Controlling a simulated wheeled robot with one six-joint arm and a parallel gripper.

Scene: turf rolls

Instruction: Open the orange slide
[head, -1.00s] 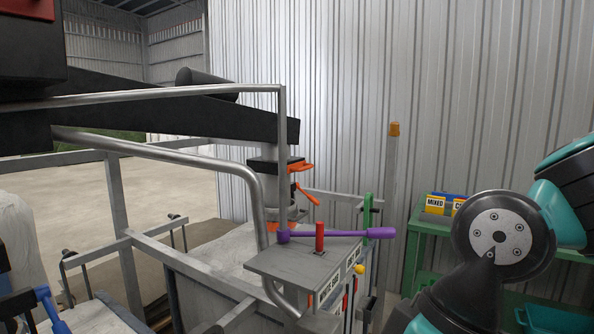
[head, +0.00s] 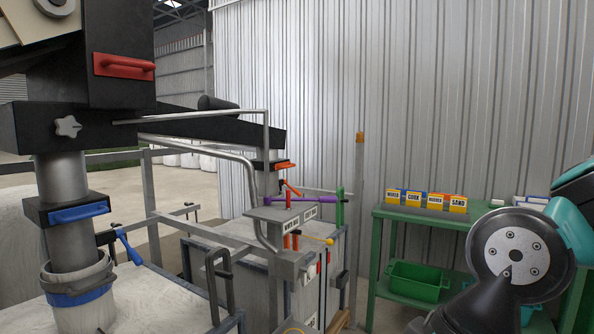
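The orange slide handle (head: 286,166) sticks out of a dark slide housing on the far spout, right of the picture's middle left. It looks small and far off, and I cannot tell how far the slide is in or out. My arm's large joint fills the lower right of the head view. My gripper is not in view.
A near spout at left carries a blue slide handle (head: 78,214) and a blue clamp lever (head: 129,247). A purple lever (head: 284,200) sits on a grey control panel (head: 284,213). Metal rails stand before the spouts. A green shelf (head: 420,219) with labelled boxes stands at right.

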